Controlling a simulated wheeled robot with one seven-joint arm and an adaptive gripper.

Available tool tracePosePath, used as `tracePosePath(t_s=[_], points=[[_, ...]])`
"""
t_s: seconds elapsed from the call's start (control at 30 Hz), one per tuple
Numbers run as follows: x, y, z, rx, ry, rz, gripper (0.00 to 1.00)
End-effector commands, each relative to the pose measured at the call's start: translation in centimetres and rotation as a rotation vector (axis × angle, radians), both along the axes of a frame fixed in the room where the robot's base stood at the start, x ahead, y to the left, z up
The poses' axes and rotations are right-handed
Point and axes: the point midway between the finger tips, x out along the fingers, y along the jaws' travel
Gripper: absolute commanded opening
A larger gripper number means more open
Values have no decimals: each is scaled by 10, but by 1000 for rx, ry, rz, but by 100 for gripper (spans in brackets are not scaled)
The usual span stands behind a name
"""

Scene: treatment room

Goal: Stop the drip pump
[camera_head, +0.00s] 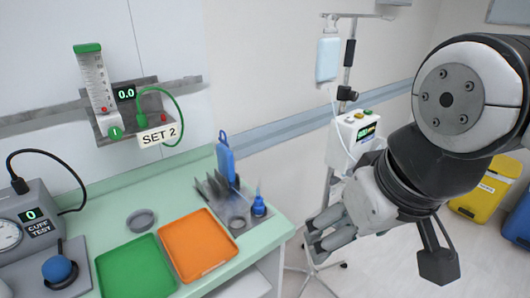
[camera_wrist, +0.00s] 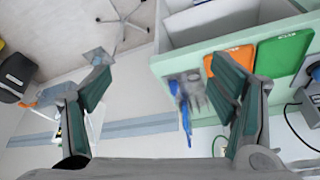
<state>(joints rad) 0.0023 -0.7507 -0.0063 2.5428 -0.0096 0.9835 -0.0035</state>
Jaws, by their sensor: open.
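The drip pump (camera_head: 347,150) is a white box clamped on a drip stand (camera_head: 348,62). It has a small lit display and several small coloured buttons along its top edge. A drip bag (camera_head: 327,60) hangs above it, with a thin tube running down. My gripper (camera_head: 318,232) is open and empty, in front of and below the pump, apart from it. In the wrist view my gripper (camera_wrist: 165,78) has its fingers spread wide with nothing between them. A pale shape behind the left finger there may be the pump, but I cannot tell.
A green counter (camera_head: 110,196) at left holds a green tray (camera_head: 137,268), an orange tray (camera_head: 198,244) and a cuff tester (camera_head: 30,222). A flow meter marked SET 2 (camera_head: 115,105) hangs on the wall. Yellow (camera_head: 484,192) and blue bins stand at right. The stand's wheeled base (camera_wrist: 124,22) is on the floor.

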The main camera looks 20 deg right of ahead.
Motion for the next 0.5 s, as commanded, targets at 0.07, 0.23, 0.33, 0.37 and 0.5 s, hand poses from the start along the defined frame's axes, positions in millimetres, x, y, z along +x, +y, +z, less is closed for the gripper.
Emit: tracePosePath(t_s=[0.07,0.23,0.33,0.37,0.5], points=[[0,0,0,0,0,0,50],[0,0,0,0,0,0,12],[0,0,0,0,0,0,0],[0,0,0,0,0,0,0],[0,0,0,0,0,0,0]])
